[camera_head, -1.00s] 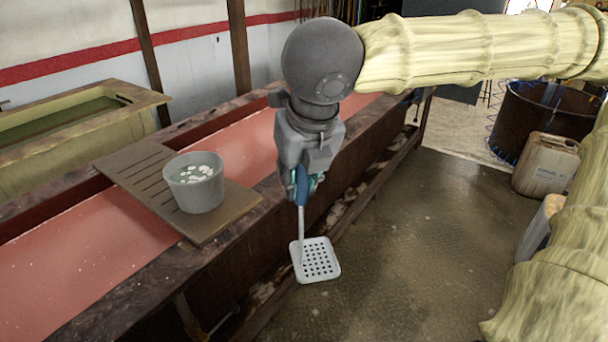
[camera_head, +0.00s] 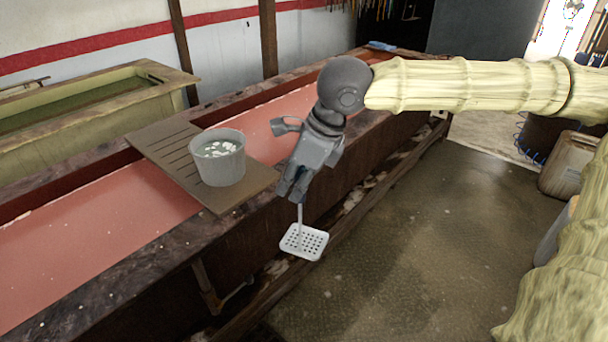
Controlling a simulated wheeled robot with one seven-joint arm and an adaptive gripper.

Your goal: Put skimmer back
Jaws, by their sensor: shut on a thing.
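The skimmer (camera_head: 304,241) has a pale, square, perforated head and a thin shaft that hangs down from my gripper. My gripper (camera_head: 292,190) is shut on the skimmer's handle, which the fingers mostly hide. It holds the skimmer head-down beside the near side of the long trough, over the floor side. The head hangs clear of the trough and the floor as far as I can tell. No rack rail is clearly seen close to the skimmer.
The long trough (camera_head: 100,243) holds reddish liquid. A slatted board (camera_head: 160,150) lies across it and bears a grey bucket (camera_head: 219,170) with white pieces. A second, greenish tank (camera_head: 90,110) stands behind. A canister (camera_head: 565,165) stands at right. The floor (camera_head: 420,240) in the middle is clear.

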